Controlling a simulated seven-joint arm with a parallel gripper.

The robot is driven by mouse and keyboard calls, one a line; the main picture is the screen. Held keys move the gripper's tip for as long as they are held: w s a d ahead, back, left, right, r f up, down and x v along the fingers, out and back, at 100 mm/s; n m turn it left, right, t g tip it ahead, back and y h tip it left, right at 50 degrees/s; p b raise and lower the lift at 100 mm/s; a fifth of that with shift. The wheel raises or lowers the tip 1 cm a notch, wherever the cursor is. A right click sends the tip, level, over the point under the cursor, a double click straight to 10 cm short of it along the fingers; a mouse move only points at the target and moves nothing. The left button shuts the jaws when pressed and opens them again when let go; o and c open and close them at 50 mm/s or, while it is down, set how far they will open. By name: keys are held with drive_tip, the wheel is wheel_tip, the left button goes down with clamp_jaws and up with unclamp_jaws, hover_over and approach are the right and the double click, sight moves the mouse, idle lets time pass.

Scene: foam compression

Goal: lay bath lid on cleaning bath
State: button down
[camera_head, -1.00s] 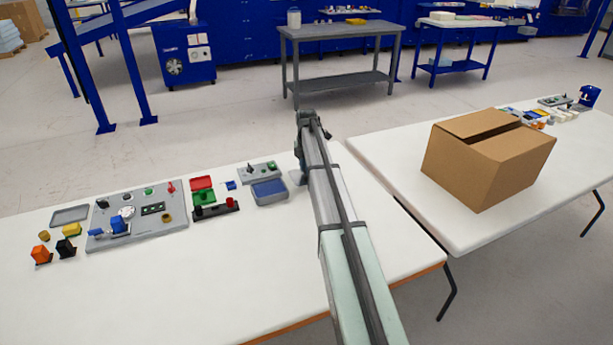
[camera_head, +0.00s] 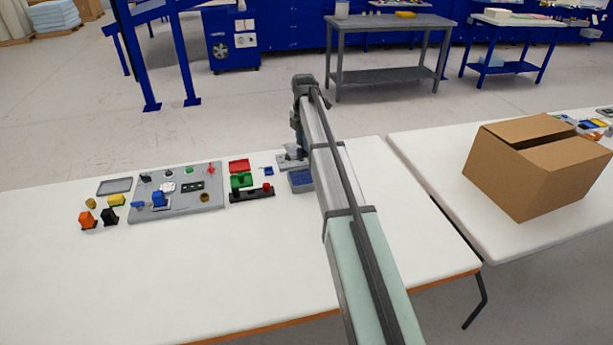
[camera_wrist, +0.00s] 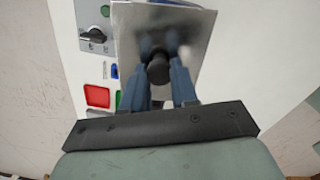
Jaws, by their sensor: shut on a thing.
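My gripper (camera_wrist: 158,72) is shut on the dark knob of the bath lid (camera_wrist: 190,35), a shiny grey metal plate that shows in the wrist view. In the head view my gripper (camera_head: 303,150) is at the far part of the table, just beyond the cleaning bath (camera_head: 301,182), a small blue container. My arm covers the right part of the bath. In the wrist view the lid hides what lies under it, so the bath does not show there. I cannot tell the gap between lid and bath.
A grey unit with a black knob and green button (camera_wrist: 90,30) lies beside the lid. A red tray (camera_head: 239,165), a green tray (camera_head: 241,181) and a large grey panel (camera_head: 180,208) are to the left. A cardboard box (camera_head: 535,170) stands on the right table.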

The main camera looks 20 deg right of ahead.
drive_tip(key=shift+s+d+m, duration=0.1)
drive_tip(key=shift+s+m, duration=0.5)
drive_tip(key=shift+m, duration=0.1)
drive_tip(key=shift+f, duration=5)
drive_tip(key=shift+f, duration=0.35)
drive_tip(key=c, duration=0.9)
unclamp_jaws()
drive_tip(key=shift+o, duration=0.2)
wheel_tip(320, 180, up, 13)
drive_tip(key=shift+f, duration=0.1)
